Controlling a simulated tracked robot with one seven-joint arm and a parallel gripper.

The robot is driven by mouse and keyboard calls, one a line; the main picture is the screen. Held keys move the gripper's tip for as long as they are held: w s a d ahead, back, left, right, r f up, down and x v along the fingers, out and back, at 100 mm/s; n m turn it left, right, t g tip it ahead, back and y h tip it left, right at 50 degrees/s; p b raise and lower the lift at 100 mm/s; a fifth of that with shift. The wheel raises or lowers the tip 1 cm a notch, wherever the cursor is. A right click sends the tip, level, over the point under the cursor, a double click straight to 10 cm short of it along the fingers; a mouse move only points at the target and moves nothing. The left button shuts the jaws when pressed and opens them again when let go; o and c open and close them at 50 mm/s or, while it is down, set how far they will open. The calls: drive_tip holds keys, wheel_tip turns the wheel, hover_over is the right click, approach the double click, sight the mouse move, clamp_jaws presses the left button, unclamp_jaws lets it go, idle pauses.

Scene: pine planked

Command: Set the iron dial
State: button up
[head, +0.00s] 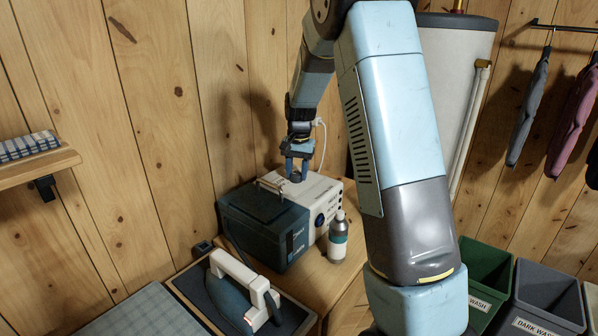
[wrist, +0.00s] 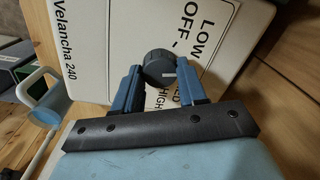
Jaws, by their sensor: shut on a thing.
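The ironing station (head: 262,205) is a dark blue and white box on the wooden cabinet. The wrist view shows its white panel (wrist: 120,50) with "Velancha 240" and the words LOW, OFF and HIGH, partly covered. The dial (wrist: 156,67) is a dark round knob with a white mark toward the right of the picture. My gripper (wrist: 158,84) has its blue fingers on both sides of the dial and is shut on it. In the head view my gripper (head: 296,171) reaches down onto the station's top. The iron (head: 238,290) has a white handle and stands in front of the station.
A green bin (head: 486,268) and a grey bin (head: 546,290) stand at the right. A plank wall is close behind; a shelf (head: 38,168) with folded cloth is at left.

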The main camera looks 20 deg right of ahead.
sight(298, 173)
drive_tip(key=n, duration=0.5)
drive_tip(key=shift+w+r+n, duration=0.1)
drive_tip(key=shift+w+n, duration=0.05)
drive_tip(key=shift+n, duration=0.15)
drive_tip(key=n, duration=0.5)
drive_tip(key=shift+n, duration=0.3)
drive_tip(key=o, duration=1.1)
drive_tip(key=shift+c, duration=0.2)
wheel_tip(298, 173, up, 14)
drive_tip(key=shift+w+d+f, duration=0.15)
drive_tip(key=shift+d+f, duration=0.1)
